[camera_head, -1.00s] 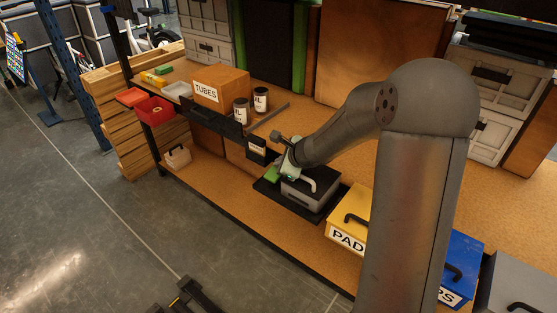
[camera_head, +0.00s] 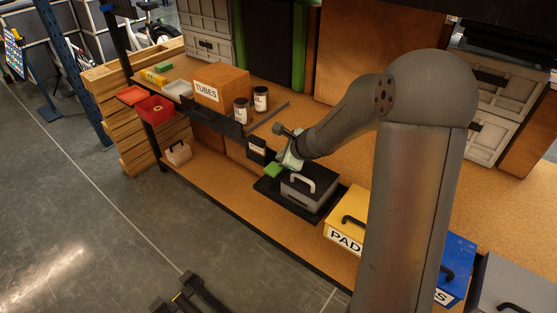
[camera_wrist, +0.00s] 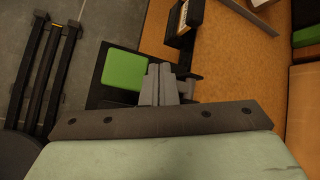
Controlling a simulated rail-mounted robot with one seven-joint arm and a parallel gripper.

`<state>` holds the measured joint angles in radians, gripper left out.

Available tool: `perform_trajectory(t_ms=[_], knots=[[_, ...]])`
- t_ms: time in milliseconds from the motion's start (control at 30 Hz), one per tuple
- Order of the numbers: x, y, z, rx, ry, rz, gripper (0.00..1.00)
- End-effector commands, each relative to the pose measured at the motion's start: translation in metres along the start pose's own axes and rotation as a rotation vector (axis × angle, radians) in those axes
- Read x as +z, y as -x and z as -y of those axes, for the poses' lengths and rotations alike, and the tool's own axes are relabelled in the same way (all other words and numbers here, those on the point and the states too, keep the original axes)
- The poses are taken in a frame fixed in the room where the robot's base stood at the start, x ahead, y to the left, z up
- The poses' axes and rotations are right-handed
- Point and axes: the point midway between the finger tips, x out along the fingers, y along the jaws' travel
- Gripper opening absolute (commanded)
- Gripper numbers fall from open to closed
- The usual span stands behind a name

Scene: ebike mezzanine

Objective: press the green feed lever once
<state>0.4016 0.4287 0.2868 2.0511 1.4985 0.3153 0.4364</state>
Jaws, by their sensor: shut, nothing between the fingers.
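The green feed lever (camera_head: 273,171) shows as a flat green pad on a black base beside a dark grey box with a pale handle, on the bench's lower level. In the wrist view the green pad (camera_wrist: 124,69) lies just left of my fingertips. My gripper (camera_wrist: 160,72) is shut, with its two grey fingers side by side and nothing between them. In the head view my pale gripper body (camera_head: 292,160) is just right of and above the pad, its fingertips hidden. I cannot tell whether the fingers touch the pad or its base.
The grey box (camera_head: 310,190) stands close right of the lever, and a yellow PADS box (camera_head: 345,215) is further right. A small dark labelled bin (camera_head: 256,150) stands behind the lever. Two dark jars (camera_head: 243,110) and a TUBES box (camera_head: 220,88) are on the upper shelf.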

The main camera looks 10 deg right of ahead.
Motion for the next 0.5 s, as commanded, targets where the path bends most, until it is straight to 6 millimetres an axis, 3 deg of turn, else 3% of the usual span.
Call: perform_trajectory(t_ms=[233,500], knots=[[0.016,0.021,0.015,0.000,0.002,0.002,0.00],[0.016,0.021,0.015,0.000,0.000,0.001,0.00]])
